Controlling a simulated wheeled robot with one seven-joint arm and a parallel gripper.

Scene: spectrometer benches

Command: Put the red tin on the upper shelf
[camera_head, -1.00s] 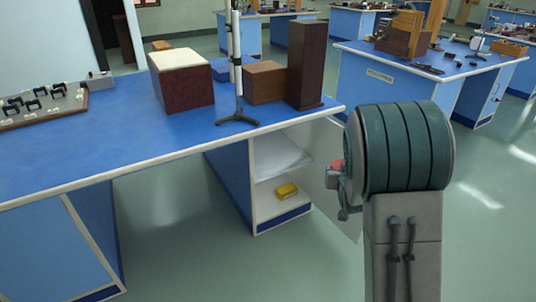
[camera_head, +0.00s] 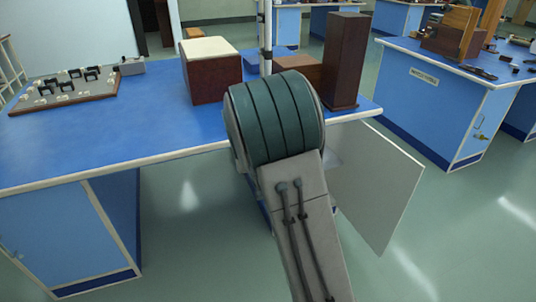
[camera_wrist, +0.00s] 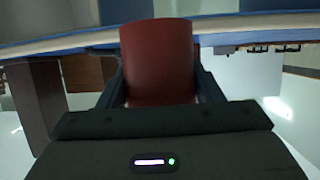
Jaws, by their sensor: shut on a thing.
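The red tin (camera_wrist: 158,62) is held between the two dark fingers of my gripper (camera_wrist: 160,85) in the wrist view. The head view does not show the gripper or tin; my arm blocks that area. The open cupboard under the bench's right end, with its shelves, is almost wholly behind my arm. Only a pale sliver of its inside (camera_head: 333,158) shows beside the arm. Its grey door (camera_head: 375,185) stands open to the right. I cannot tell how far the tin is from the upper shelf.
The blue bench (camera_head: 140,135) carries a brown box with a pale top (camera_head: 212,75), a tall dark box (camera_head: 345,62), a stand (camera_head: 265,30) and a board of small parts (camera_head: 65,90). Another bench (camera_head: 430,100) is at the right. Open floor (camera_head: 440,240) lies in front.

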